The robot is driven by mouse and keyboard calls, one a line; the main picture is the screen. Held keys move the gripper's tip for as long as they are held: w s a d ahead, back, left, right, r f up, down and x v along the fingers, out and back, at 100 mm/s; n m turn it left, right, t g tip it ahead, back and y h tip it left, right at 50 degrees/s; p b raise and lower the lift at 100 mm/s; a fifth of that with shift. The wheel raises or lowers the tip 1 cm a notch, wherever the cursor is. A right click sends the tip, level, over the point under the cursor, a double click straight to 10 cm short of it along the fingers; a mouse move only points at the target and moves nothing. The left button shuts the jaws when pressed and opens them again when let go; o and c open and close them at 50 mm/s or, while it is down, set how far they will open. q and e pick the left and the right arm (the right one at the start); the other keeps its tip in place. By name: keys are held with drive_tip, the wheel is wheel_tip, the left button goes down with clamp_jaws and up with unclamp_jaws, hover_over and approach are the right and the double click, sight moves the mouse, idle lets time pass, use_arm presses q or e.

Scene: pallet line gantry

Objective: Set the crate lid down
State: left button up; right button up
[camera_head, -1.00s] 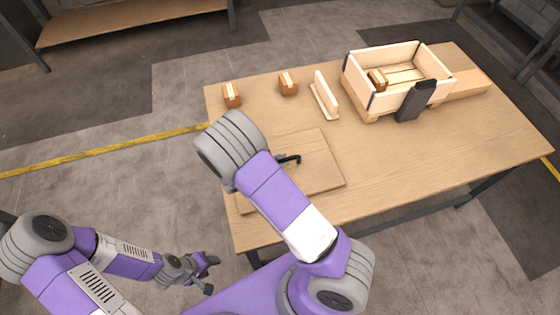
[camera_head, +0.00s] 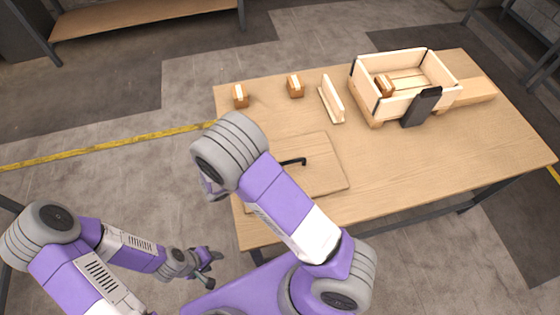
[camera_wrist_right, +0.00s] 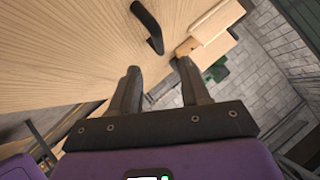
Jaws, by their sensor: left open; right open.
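The crate lid (camera_head: 322,172) is a flat wooden board with a black bar handle (camera_head: 293,162). It lies flat on the left part of the table, partly hidden by my right arm. In the right wrist view the handle (camera_wrist_right: 148,26) stands beyond the fingertips, apart from them. My right gripper (camera_wrist_right: 160,78) is open and empty; my arm hides it in the head view. My left gripper (camera_head: 208,268) is open and empty, low beside the table's left edge. The open crate (camera_head: 391,104) sits at the table's back right, a small box (camera_head: 384,86) inside.
The wooden table (camera_head: 400,165) is clear at the front right. Two small boxes (camera_head: 240,96) (camera_head: 295,86) and an L-shaped wooden piece (camera_head: 332,102) stand along its back. A black panel (camera_head: 422,107) is at the crate's front. A low wooden block (camera_head: 476,91) lies to its right.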

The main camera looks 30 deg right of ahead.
drive_tip(key=v, duration=0.3)
drive_tip(key=shift+s+a+r+p, duration=0.1)
drive_tip(key=shift+a+r+p, duration=0.05)
drive_tip(key=shift+a+p, duration=0.2)
